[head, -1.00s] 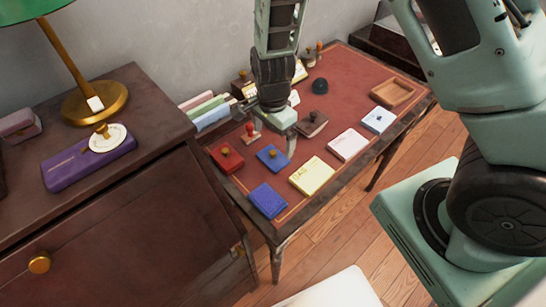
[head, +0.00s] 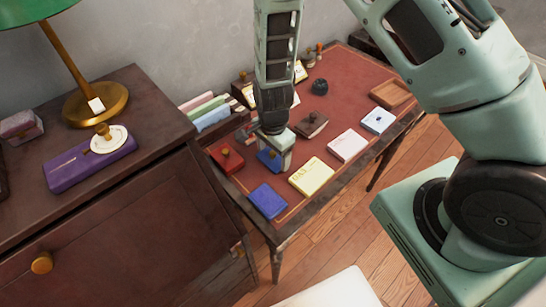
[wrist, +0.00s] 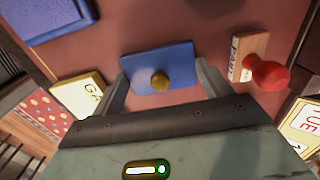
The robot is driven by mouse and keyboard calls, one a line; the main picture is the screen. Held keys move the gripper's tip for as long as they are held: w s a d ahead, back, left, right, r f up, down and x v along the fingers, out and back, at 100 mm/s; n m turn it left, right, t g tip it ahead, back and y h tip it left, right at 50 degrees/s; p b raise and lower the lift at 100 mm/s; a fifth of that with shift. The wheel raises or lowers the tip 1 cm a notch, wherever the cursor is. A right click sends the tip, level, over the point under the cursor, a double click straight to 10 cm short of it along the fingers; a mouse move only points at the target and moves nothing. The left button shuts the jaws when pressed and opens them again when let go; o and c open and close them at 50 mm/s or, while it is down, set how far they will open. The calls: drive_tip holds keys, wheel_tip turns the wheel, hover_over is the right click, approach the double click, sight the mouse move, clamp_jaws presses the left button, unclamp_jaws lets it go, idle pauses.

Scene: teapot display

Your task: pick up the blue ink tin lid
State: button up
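The blue ink tin lid (wrist: 150,55) is a flat blue rectangle with a round brass knob (wrist: 160,81), seen in the wrist view lying on the red desk top. In the head view the lid (head: 266,157) is partly hidden by my gripper. My gripper (wrist: 163,88) is open and empty over the lid, one finger near each short side. I cannot tell whether the fingertips touch it. An open blue pad tin (head: 267,201) lies nearer the desk's front edge, apart from the lid.
A red lid with a knob (head: 227,158) sits left of the blue lid. A stamp with a red knob (wrist: 268,74) is close to my right finger in the wrist view.

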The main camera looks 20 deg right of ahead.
drive_tip(key=shift+c, duration=0.7)
